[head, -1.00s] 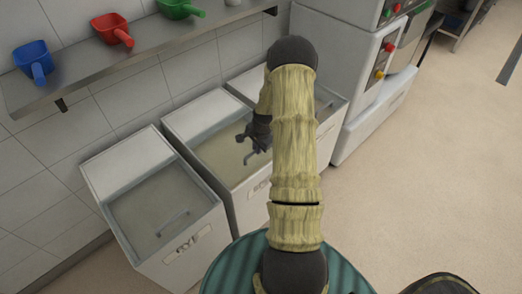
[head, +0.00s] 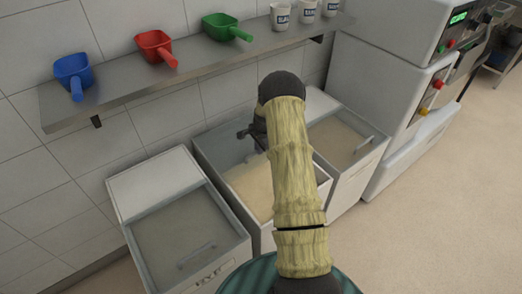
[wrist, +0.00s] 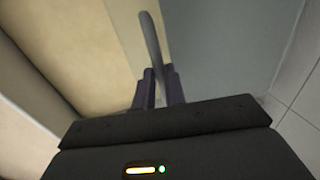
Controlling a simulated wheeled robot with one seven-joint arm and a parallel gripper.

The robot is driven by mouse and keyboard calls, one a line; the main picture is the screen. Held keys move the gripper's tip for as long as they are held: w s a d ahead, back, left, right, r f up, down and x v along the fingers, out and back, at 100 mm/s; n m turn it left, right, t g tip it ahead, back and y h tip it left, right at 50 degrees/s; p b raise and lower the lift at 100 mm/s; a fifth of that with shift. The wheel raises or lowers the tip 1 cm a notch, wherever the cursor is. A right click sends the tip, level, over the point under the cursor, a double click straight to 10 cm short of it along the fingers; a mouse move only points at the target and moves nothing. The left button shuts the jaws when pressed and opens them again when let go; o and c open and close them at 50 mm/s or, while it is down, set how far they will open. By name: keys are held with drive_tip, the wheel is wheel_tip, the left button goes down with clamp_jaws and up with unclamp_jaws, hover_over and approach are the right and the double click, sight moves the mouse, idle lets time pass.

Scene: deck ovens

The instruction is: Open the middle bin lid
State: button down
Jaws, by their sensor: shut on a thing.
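The middle bin (head: 210,172) stands between two similar bins. Its see-through lid (head: 228,148) is raised toward the wall, and pale flour-like contents (head: 252,188) show in the opening. My arm hides part of the bin and lid. My gripper (head: 246,133) is at the raised lid, over the back of the bin. In the wrist view my gripper (wrist: 159,82) is shut on the grey lid handle (wrist: 152,38), which stands between its fingers. The grey lid panel (wrist: 215,40) also shows there.
The left bin (head: 150,180) and right bin (head: 352,182) have their lids down. A metal shelf (head: 120,100) above holds a blue scoop (head: 73,72), a red scoop (head: 153,46), a green scoop (head: 222,27) and white cups (head: 284,17). A white oven (head: 385,85) stands right. Floor at right is clear.

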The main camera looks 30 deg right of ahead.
drive_tip(key=c, duration=1.5)
unclamp_jaws()
drive_tip(key=shift+d, duration=0.1)
drive_tip(key=shift+o, duration=0.2)
drive_tip(key=s+r, duration=0.1)
drive_tip(key=r, duration=0.7)
drive_tip(key=s+r, duration=0.2)
drive_tip(key=r, duration=0.7)
drive_tip(key=shift+s+d, duration=0.25)
drive_tip(key=shift+r, duration=0.1)
